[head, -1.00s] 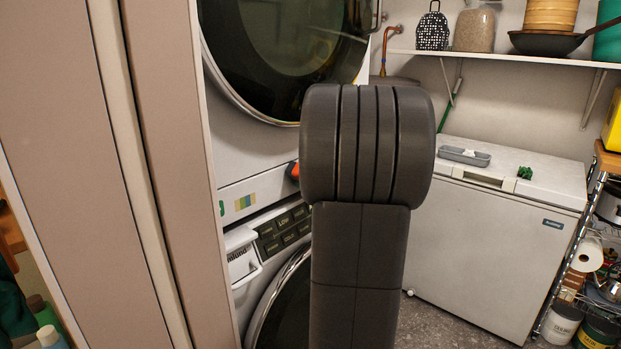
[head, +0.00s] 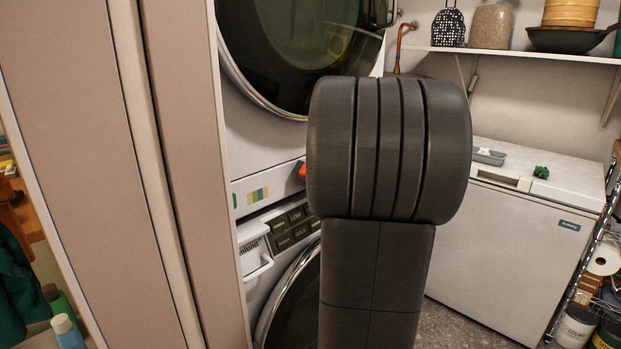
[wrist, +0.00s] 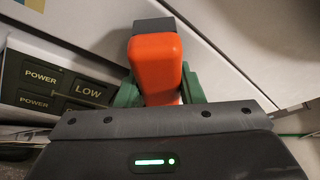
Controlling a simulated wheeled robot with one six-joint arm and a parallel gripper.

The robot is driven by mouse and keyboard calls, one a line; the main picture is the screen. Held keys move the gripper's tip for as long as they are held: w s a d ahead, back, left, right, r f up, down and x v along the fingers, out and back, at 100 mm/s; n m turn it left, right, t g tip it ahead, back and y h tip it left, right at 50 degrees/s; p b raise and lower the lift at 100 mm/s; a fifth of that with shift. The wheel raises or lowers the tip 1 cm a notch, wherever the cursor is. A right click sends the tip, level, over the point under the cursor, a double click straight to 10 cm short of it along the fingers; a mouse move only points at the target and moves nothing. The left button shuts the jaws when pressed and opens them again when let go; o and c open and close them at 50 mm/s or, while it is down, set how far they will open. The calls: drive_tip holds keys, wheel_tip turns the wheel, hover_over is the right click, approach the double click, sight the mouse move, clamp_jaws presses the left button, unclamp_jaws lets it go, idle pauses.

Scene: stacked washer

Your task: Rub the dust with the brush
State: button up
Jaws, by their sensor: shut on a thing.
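My gripper (wrist: 159,90) is shut on the brush (wrist: 157,58), whose orange body with a dark grey end shows between the green fingers in the wrist view. The brush end is close to the pale front of the stacked washer; whether it touches cannot be told. In the head view a bit of orange, the brush (head: 302,171), peeks out left of my arm, by the washer's band (head: 266,187) between the two doors. My arm hides the gripper there. I cannot make out any dust in either view.
The dark upper door (head: 300,45) and the control buttons (head: 292,228) of the lower machine are beside my arm. A partly open drawer (head: 254,262) sticks out at left. Tall beige panels (head: 70,150) stand at left. A white chest freezer (head: 510,240) stands at right.

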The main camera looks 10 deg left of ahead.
drive_tip(key=shift+s+d+b, duration=0.2)
drive_tip(key=shift+s+d, duration=0.45)
drive_tip(key=shift+d, duration=0.3)
drive_tip(key=shift+s+d+b, duration=0.2)
drive_tip(key=shift+s+d, duration=0.45)
drive_tip(key=shift+d, duration=0.3)
drive_tip(key=shift+s+d, duration=0.4)
drive_tip(key=shift+d, duration=0.25)
drive_tip(key=shift+s+d, duration=0.4)
drive_tip(key=shift+d, duration=0.2)
